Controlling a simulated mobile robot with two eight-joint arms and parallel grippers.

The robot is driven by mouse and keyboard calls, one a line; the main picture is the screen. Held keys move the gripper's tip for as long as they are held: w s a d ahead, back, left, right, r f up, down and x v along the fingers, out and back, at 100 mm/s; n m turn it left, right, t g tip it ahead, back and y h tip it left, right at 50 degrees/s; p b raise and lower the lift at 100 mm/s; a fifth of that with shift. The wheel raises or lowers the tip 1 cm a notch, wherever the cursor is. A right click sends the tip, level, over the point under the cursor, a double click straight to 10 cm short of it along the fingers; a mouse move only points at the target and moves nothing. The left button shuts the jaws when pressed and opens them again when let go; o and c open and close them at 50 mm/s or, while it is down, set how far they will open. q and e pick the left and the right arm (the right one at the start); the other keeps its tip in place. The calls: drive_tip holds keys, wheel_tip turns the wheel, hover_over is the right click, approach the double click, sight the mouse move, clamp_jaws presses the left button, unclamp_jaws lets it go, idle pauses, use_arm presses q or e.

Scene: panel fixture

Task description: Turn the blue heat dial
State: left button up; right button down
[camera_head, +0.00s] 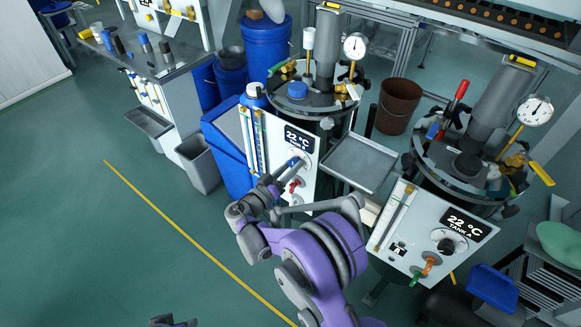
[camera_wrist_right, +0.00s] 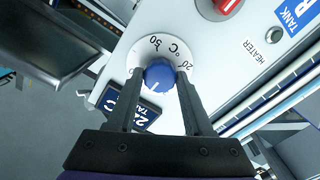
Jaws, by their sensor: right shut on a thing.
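The blue heat dial (camera_wrist_right: 159,74) sits on a white round scale marked 20, 50 and °C on the white tank panel (camera_wrist_right: 200,60). Its white pointer line faces the lower left in the right wrist view. My right gripper (camera_wrist_right: 157,80) is shut on the dial, one dark finger on each side. In the head view the right gripper (camera_head: 279,176) reaches the panel of the left tank, its display (camera_head: 300,138) reading 22 °C; the dial is mostly covered there. A dark piece of mine (camera_head: 174,321) shows at the bottom edge, too cut off to read.
A red handle (camera_head: 295,186) sits just below the dial. A second tank panel (camera_head: 432,234) with a black dial stands to the right. A grey tray (camera_head: 360,163) lies between the tanks. Open green floor (camera_head: 90,240) fills the left.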

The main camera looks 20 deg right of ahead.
drive_tip(key=shift+c, duration=1.5)
unclamp_jaws()
drive_tip(key=v, duration=1.1)
drive_tip(key=shift+p, duration=0.45)
drive_tip(key=shift+d, duration=0.1)
